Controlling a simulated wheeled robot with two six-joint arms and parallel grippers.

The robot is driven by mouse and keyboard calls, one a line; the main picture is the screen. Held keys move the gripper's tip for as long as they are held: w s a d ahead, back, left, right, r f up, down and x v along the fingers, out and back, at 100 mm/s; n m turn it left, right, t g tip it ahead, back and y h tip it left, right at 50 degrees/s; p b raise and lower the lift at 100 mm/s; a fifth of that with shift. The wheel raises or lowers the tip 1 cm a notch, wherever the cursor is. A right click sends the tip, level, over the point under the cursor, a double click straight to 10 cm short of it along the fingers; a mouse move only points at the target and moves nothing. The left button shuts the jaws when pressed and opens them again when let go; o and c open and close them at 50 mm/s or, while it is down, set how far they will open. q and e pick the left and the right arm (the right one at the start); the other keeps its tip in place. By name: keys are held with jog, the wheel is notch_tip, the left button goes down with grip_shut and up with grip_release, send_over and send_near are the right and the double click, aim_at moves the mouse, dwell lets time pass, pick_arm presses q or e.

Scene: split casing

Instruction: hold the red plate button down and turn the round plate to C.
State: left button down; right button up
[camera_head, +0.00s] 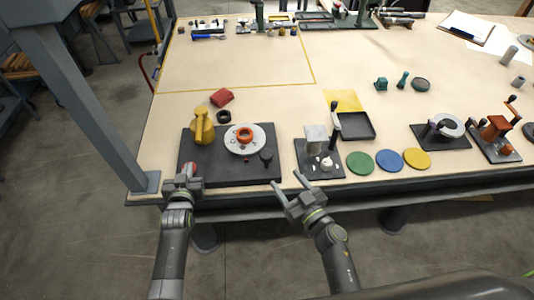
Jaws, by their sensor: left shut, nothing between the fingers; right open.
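The round plate (236,144) is a white disc with dark marks and an orange ring (244,135) at its middle. It sits on a dark base block (215,175) at the table's front left. The letters on it are too small to read. A red button (192,167) shows at the block's front left, just beyond my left gripper (183,175). My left gripper is shut and empty, its tip at or close to the button; I cannot tell whether it presses it. My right gripper (288,190) is open and empty at the table's front edge, right of the block.
A yellow upright part (202,128) and a dark knob (266,155) stand on the block. To the right are a dark fixture with a lever (308,172), a black tray (361,126), and green (360,163), blue (389,160) and yellow (417,159) discs. A red part (221,97) lies behind.

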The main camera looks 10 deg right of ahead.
aim_at(267, 154)
jog(key=shift+w, duration=0.1)
jog(key=x, duration=1.1)
jog(key=shift+w+a, duration=0.15)
jog(key=shift+w, duration=0.25)
jog(key=shift+c, duration=0.3)
jog(key=c, duration=0.9)
jog(key=n+g+y, duration=0.2)
jog(key=y, duration=0.1)
jog(key=shift+w+n+y, duration=0.1)
jog(key=shift+n+y, duration=0.2)
jog(key=shift+n, duration=0.1)
jog(key=shift+n+g+y, duration=1.7)
jog(key=shift+g+y, duration=0.2)
jog(key=shift+g, duration=0.1)
